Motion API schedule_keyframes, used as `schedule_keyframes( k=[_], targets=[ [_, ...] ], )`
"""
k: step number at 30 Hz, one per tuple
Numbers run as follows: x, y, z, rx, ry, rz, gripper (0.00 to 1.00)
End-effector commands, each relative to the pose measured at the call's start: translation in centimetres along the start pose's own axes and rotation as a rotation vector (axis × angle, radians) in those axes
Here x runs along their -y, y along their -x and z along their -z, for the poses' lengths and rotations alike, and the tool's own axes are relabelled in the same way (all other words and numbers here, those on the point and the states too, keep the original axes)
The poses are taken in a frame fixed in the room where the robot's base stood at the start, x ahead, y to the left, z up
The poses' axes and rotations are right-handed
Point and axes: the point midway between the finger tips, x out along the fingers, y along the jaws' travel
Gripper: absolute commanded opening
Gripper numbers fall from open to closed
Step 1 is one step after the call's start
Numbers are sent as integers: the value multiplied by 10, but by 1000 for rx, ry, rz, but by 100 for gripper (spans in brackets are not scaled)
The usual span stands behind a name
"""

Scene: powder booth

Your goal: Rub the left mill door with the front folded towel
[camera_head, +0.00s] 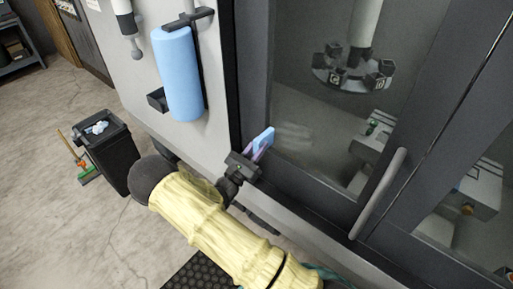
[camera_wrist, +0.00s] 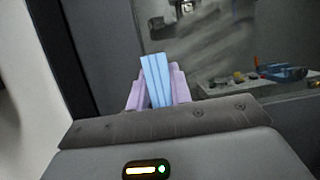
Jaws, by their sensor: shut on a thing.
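My gripper (camera_head: 252,160) is shut on a folded light-blue towel (camera_head: 264,138), just in front of the left mill door (camera_head: 259,95) near its lower left part. In the wrist view the blue towel (camera_wrist: 155,80) stands up between the two lilac fingers (camera_wrist: 156,92), its folds edge-on to the camera. The towel is at or very close to the door's glass (camera_head: 310,110); I cannot tell whether it touches. A pale smear (camera_head: 292,134) shows on the glass just right of the towel. The door's grey handle (camera_head: 378,193) is to the lower right.
A blue paper roll (camera_head: 179,75) hangs on the white panel left of the door. A black bin (camera_head: 112,158) with crumpled paper and a broom (camera_head: 80,160) stand on the floor at left. Through the glass show a tool carousel (camera_head: 350,72) and vises (camera_head: 372,145).

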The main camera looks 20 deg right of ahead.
Motion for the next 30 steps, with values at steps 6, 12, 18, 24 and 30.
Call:
schedule_keyframes(
  k=[6, 12, 18, 24, 30],
  targets=[
    [0, -3, 1, 0, 0, 0, 3],
    [8, -3, 0, 0, 2, 0, 3],
    [22, -2, 0, 0, 4, -1, 3],
    [35, -2, 0, 0, 1, 0, 3],
    [36, -2, 1, 0, 0, 0, 3]
  ],
)
